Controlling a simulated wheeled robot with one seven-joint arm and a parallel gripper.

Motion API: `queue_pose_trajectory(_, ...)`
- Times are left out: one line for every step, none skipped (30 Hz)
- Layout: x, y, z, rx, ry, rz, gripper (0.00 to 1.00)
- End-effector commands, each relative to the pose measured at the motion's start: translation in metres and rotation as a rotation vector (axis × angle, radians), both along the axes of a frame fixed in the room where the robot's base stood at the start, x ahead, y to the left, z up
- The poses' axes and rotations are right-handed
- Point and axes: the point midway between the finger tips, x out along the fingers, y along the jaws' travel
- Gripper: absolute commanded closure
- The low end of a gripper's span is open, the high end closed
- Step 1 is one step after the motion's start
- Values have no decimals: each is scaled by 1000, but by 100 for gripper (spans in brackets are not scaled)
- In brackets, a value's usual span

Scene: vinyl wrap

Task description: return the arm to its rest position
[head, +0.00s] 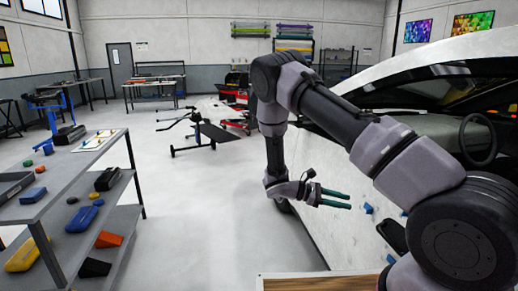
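My arm reaches from the lower right, bends at a high elbow and hangs down near the middle of the head view. My gripper (349,200) is at its end, beside and in front of the white car panel (330,235). Its two teal fingers point right and lie apart, with nothing visible between them. I cannot tell how far the fingers are from the panel.
A grey shelf cart (55,198) with tools and coloured pieces stands at left. The car's windshield and steering wheel (478,140) are at right, behind my arm. Small blue pieces (368,208) lie on the panel. A black stand (197,135) is farther back. The floor (200,220) between is clear.

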Motion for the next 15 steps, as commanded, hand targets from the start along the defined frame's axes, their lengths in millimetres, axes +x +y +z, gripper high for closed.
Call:
queue_pose_trajectory(-2,0,19,62,-48,-55,61)
queue_pose_trajectory(-5,0,28,96,-76,-88,61)
queue_pose_trajectory(-8,0,40,142,-113,-130,61)
queue_pose_trajectory(-11,0,50,177,-141,-162,61)
queue_pose_trajectory(-13,1,59,211,-169,-194,61)
queue_pose_trajectory(-17,1,71,257,-207,-235,61)
queue_pose_trajectory(-20,2,80,291,-236,-266,61)
queue_pose_trajectory(-23,2,89,324,-266,-295,61)
queue_pose_trajectory(-27,3,101,368,-304,-336,61)
queue_pose_trajectory(-30,4,110,402,-334,-364,61)
queue_pose_trajectory(-34,4,119,435,-365,-394,61)
queue_pose_trajectory(-38,6,131,479,-405,-432,61)
queue_pose_trajectory(-41,6,140,511,-436,-461,61)
queue_pose_trajectory(-45,7,149,544,-467,-488,61)
queue_pose_trajectory(-50,8,161,588,-508,-525,61)
